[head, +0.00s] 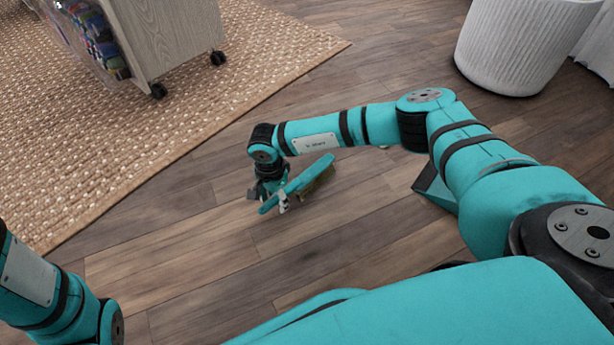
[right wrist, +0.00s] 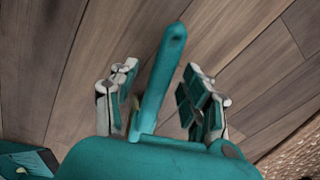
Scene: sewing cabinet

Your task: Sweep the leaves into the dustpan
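A hand brush (head: 296,184) with a teal back and olive bristles is at my right gripper (head: 275,198) over the wood floor. In the right wrist view, its teal handle (right wrist: 162,80) runs between the two fingers of the right gripper (right wrist: 160,98), with gaps visible on both sides, so the gripper looks open around it. A teal dustpan (head: 432,187) is on the floor to the right, partly hidden by my right arm; a teal corner (right wrist: 25,160) shows in the right wrist view. A small yellow-green leaf (head: 385,147) shows beside my right forearm; other leaves are hidden. My left gripper is out of view.
A woven rug (head: 190,110) covers the upper left floor. A wheeled wooden cabinet (head: 170,30) stands on it. A white ribbed round basket or stool (head: 515,45) stands at the upper right. The floor left of the brush is clear.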

